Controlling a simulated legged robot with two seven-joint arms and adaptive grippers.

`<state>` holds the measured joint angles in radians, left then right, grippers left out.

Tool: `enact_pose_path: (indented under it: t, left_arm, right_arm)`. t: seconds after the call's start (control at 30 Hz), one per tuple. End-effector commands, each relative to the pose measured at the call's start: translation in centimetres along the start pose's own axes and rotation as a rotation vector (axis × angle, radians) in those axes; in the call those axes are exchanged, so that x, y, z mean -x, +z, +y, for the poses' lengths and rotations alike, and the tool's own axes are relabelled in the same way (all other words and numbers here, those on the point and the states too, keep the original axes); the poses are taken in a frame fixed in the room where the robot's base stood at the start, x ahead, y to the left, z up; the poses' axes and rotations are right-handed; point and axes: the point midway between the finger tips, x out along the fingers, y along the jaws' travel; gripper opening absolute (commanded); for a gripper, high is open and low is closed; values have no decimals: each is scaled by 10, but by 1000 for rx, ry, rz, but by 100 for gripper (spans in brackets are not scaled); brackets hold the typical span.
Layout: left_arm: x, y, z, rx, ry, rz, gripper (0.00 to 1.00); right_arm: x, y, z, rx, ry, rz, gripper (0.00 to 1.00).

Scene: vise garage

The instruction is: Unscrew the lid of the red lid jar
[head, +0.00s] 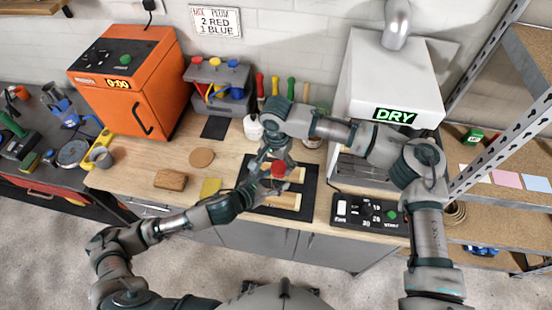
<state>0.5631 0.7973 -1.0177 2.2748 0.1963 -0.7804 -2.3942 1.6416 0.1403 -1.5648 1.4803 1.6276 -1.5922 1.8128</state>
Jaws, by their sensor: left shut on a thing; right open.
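The red lid (278,168) shows near the middle of the head view, above a black mat (312,172) on the wooden workbench. The jar body under it is mostly hidden by my grippers. My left gripper (268,184) comes in from the lower left and is shut on the jar, just below the lid. My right gripper (271,160) comes from the right and points down beside the lid, with its fingers open. I cannot tell whether a right finger touches the lid.
An orange oven (140,85) stands at the back left and a white dryer box (393,75) marked DRY at the back right. A button panel (368,213) sits right of the mat. A wooden block (171,180) and a yellow sponge (210,188) lie left.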

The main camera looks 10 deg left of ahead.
Motion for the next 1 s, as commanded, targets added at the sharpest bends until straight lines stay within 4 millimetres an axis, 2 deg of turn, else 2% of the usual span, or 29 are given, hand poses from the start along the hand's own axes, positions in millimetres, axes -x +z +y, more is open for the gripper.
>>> enact_pose_path:
  t: [0.1, 0.13, 0.4, 0.47, 0.83, 0.93, 1.0]
  left_arm:
    - [1, 5, -2, -2, -6, -12, 0]
    - [1, 5, -2, -2, -6, -12, 0]
    - [1, 7, -4, -3, -11, -19, 0]
    - [1, 8, -4, -4, -11, -20, 0]
    - [1, 11, -3, -8, -7, -27, 0]
    - [1, 11, -2, -9, -7, -27, 0]
    - [1, 11, -2, -9, -7, -27, 0]
  right_arm:
    - [-1, 0, 0, 0, 0, -1, 74]
    - [-1, 0, 0, 0, 0, -1, 80]
    - [-2, 0, -1, 0, -1, -1, 13]
    - [-2, 0, -1, 0, -2, -2, 0]
    - [-5, 2, 0, 29, 3, -5, 0]
    - [-6, 3, 0, 165, 3, -9, 0]
    - [-6, 4, 1, 328, 3, -12, 0]
